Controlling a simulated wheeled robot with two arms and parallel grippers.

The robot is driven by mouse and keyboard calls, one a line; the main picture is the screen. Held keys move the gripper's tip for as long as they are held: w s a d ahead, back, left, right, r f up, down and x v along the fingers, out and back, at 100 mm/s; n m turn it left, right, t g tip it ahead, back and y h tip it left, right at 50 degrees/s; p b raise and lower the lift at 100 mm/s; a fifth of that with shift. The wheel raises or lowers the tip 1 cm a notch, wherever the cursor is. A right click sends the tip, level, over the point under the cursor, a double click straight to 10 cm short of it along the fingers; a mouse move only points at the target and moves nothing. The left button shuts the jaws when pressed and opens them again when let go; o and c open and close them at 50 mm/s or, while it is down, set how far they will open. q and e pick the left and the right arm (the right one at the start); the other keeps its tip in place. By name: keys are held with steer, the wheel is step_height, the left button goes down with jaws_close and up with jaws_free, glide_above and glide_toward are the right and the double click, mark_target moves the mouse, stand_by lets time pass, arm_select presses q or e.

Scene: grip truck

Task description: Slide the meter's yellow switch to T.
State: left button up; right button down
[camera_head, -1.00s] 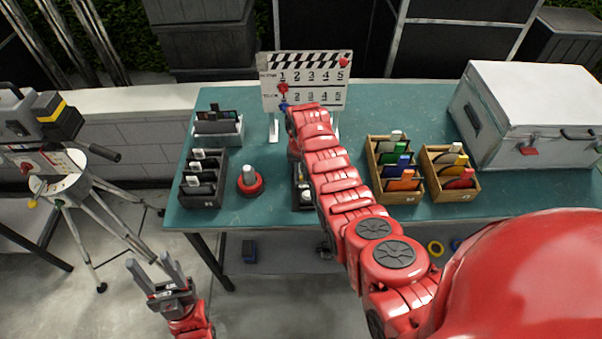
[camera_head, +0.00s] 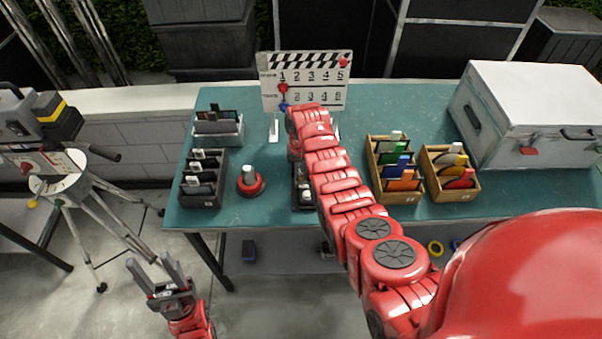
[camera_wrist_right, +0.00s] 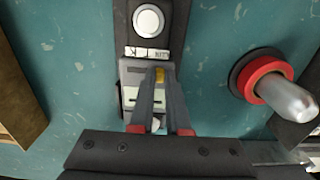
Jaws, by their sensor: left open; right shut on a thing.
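The meter (camera_wrist_right: 134,75) is a grey device with a white round dome in a dark holder on the teal table. Small white letter labels lie below the dome; I cannot read them surely. The yellow switch (camera_wrist_right: 160,75) shows at the right of the label row's lower side. My right gripper (camera_wrist_right: 159,84) is shut on the switch, its fingertips at either side. In the head view, my red right arm hides this gripper and most of the meter (camera_head: 304,194). My left gripper (camera_head: 160,272) is open and empty, low in front of the table.
A red-based knob (camera_head: 250,180) stands left of the meter and shows at right in the wrist view. Dark trays (camera_head: 203,190) are further left. Wooden boxes (camera_head: 397,190) stand at right. A clapperboard (camera_head: 305,70) is behind, a large white case (camera_head: 540,110) at far right.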

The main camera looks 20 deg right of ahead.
stand_by(0.4)
steer(key=shift+s+d+f+b, duration=0.15)
steer(key=shift+d+b, duration=0.35)
steer(key=shift+d, duration=0.35)
steer(key=shift+s+r, duration=0.1)
steer(key=shift+r, duration=0.1)
steer(key=c, duration=0.9)
jaws_free()
